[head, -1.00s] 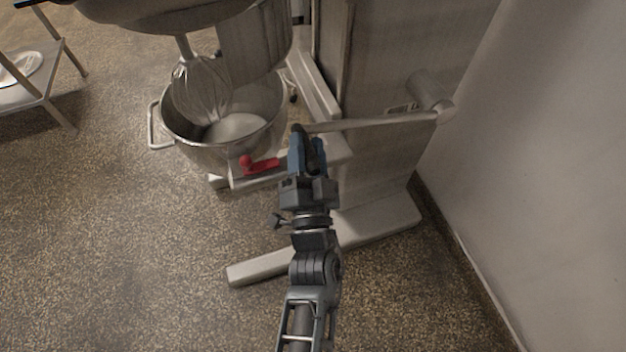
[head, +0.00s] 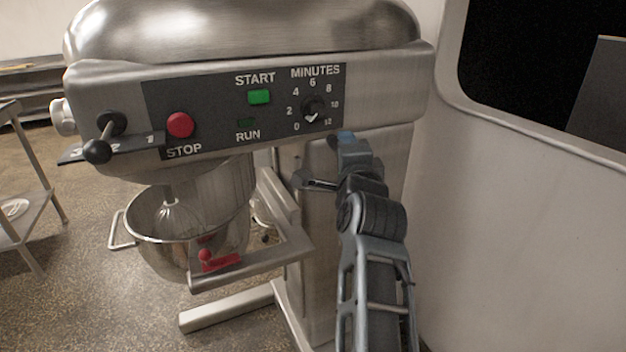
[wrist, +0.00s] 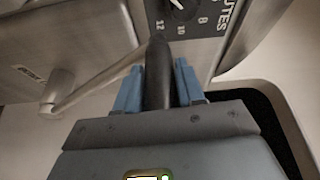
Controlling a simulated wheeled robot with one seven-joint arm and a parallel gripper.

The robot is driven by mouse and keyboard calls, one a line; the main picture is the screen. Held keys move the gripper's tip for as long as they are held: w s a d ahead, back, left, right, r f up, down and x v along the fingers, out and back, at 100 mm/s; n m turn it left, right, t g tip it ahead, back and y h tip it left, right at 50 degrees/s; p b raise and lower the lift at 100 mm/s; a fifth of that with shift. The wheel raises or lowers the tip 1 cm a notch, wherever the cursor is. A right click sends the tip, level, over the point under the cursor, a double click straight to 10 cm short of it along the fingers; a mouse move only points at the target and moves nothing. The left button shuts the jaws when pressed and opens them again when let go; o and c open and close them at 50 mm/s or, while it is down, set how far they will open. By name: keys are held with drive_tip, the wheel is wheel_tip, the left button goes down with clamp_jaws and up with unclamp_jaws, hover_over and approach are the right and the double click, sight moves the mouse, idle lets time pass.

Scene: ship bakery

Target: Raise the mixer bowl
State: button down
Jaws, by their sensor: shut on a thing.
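The steel mixer bowl (head: 160,258) sits in its cradle (head: 275,260) at the lower left in the head view. The wire whisk (head: 171,213) hangs down into it, its lower part hidden by the bowl wall. A red clamp (head: 222,263) is at the bowl's side. My gripper (head: 346,138) is beside the mixer column, just below the control panel. In the wrist view, its blue fingers (wrist: 158,88) are shut on the black grip of the lift lever (wrist: 95,82). The lever slants up from its pivot (wrist: 57,88) to the grip.
The mixer's control panel (head: 245,108), with a red stop button (head: 180,125), a green start button (head: 260,97) and a timer dial (head: 313,108), is close above my gripper. A wall (head: 520,220) stands to the right. A metal rack (head: 30,215) is at the far left.

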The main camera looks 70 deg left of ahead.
drive_tip(key=w+r+m, duration=0.2)
drive_tip(key=w+r, duration=0.1)
drive_tip(key=w, duration=0.3)
drive_tip(key=shift+w+a+r+h, duration=0.15)
drive_tip(key=shift+a+h, duration=0.1)
drive_tip(key=shift+h, duration=0.05)
drive_tip(key=shift+w, duration=0.1)
drive_tip(key=c, duration=0.9)
unclamp_jaws()
drive_tip(key=shift+o, duration=0.6)
drive_tip(key=shift+f, duration=0.2)
drive_tip(key=v, duration=0.7)
drive_tip(key=shift+d, duration=0.35)
